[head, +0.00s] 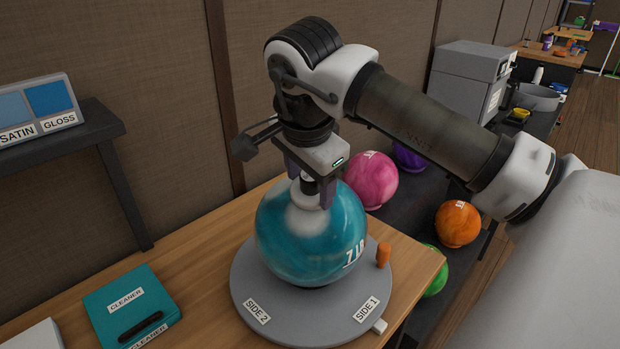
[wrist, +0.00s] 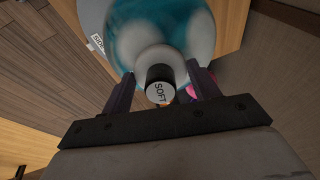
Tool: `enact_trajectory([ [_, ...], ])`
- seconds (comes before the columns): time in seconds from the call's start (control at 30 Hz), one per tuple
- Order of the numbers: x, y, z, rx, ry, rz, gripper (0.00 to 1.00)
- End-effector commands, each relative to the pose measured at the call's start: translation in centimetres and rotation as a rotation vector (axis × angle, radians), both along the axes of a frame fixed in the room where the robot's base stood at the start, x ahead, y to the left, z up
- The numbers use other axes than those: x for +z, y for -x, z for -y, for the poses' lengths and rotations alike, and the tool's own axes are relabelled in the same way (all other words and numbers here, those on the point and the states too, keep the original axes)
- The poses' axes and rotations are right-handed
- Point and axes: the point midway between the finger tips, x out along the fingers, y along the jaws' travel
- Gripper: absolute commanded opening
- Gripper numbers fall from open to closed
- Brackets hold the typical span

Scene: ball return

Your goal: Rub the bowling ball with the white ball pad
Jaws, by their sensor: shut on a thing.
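The teal bowling ball (head: 318,250) sits on a grey round turntable (head: 252,289) marked SIDE 1 and SIDE 2. It has cloudy white patches and white lettering on its right side. My gripper (head: 311,180) is above the ball, pointing down, shut on the white ball pad (head: 306,200) by its dark handle. The pad appears to touch the top of the ball. In the wrist view the handle end reads SOFT between my fingers (wrist: 160,88), with the white pad (wrist: 157,54) beyond it against the ball (wrist: 198,28). The contact underneath is hidden.
An orange peg (head: 383,255) stands at the turntable's right edge. A teal CLEANER box (head: 110,290) lies at left on the wooden bench. A dark shelf holds a SATIN and GLOSS panel (head: 36,107). Pink (head: 370,182), orange (head: 458,224), purple and green balls are behind and right.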

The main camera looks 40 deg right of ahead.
Motion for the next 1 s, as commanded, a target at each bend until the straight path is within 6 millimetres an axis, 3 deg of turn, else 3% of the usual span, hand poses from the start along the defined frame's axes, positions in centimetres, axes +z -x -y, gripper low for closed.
enact_trajectory([
  [0.2,-0.7,0.0,-1.6,0.003,0.001,-0.002,0.42],
  [0.57,-0.5,0.1,-1.8,0.002,-0.002,-0.002,0.42],
  [1.0,3.6,0.9,-2.6,0.001,0.000,0.000,0.42],
])
